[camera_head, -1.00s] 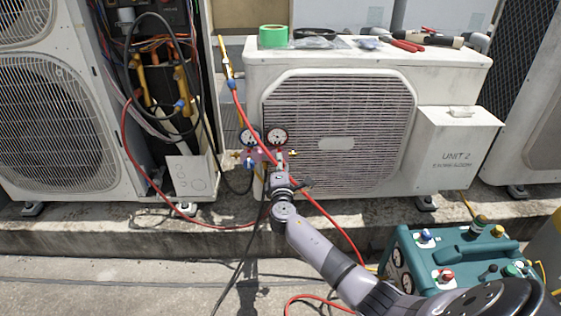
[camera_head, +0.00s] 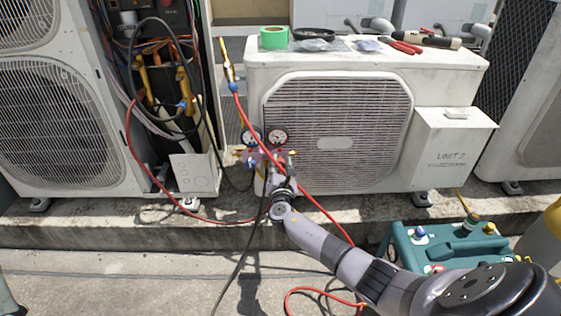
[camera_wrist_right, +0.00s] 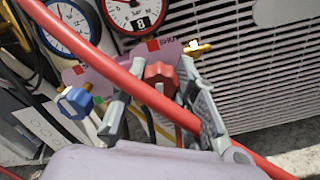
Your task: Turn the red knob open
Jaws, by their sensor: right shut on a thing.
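The red knob (camera_wrist_right: 160,76) is on the front of the pink gauge manifold (camera_wrist_right: 92,72), below the red-rimmed gauge (camera_wrist_right: 133,8). My right gripper (camera_wrist_right: 154,70) has one finger on each side of the knob and is shut on it. In the head view, my right gripper (camera_head: 277,170) is at the manifold, in front of the white condenser. The red hose (camera_wrist_right: 115,68) crosses in front of the knob and hides part of it and the fingers. The blue knob (camera_wrist_right: 75,101) is to the left, apart from the gripper.
The condenser marked UNIT 2 (camera_head: 452,150) stands behind the manifold. An opened unit (camera_head: 60,120) with wiring is on the left. A teal machine (camera_head: 405,248) stands at the lower right, partly behind my arm. Hoses lie on the concrete (camera_head: 120,285).

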